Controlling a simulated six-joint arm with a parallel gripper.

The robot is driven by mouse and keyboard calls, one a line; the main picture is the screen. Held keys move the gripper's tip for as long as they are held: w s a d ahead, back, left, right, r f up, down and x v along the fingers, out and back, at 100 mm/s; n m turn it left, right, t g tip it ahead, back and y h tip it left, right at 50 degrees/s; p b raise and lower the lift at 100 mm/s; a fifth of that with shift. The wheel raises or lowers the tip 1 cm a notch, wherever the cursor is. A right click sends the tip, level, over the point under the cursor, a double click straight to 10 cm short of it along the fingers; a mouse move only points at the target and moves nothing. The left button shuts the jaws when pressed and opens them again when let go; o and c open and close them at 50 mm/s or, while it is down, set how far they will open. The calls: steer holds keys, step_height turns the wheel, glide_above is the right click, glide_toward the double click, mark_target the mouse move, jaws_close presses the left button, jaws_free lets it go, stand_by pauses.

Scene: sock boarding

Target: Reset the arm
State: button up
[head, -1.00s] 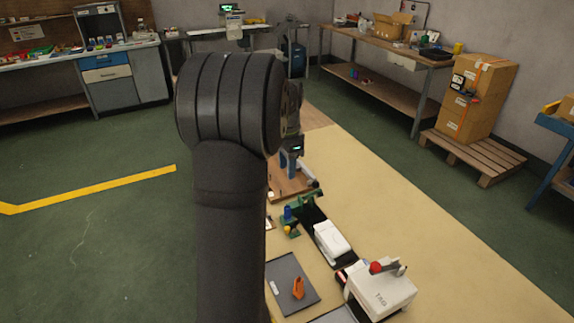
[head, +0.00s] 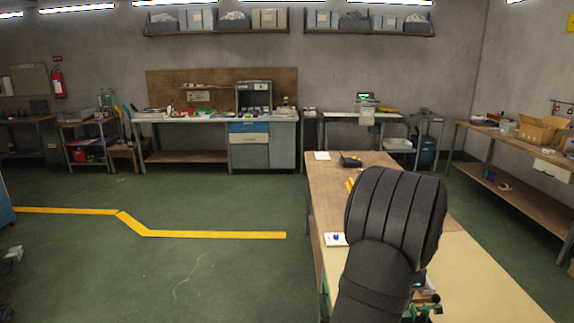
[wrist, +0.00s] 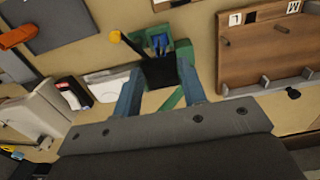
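My gripper (wrist: 160,70) shows in the wrist view with its two blue-grey fingers spread apart, and I see nothing held between them. It is above the tan work table (wrist: 135,15). A green fixture (wrist: 172,98) with a black part (wrist: 160,71) and a blue piece (wrist: 160,43) shows beyond and between the fingers; how far below them it lies I cannot tell. In the head view my dark arm link covers part of the table, and the gripper is hidden.
In the wrist view, a brown wooden tray (wrist: 262,50) lies right, an orange object (wrist: 17,36) is upper left, and a white machine (wrist: 28,115) and white box (wrist: 108,86) are left. In the head view, the green floor (head: 150,280) left of the table is open.

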step_height(320, 180, down, 9)
steer(key=shift+r, duration=0.35)
step_height(320, 180, up, 17)
step_height(320, 180, down, 17)
steer(key=shift+f, duration=0.2)
step_height(320, 180, up, 7)
steer(key=shift+f, duration=0.1)
steer(key=shift+r, duration=0.55)
stand_by(1.5)
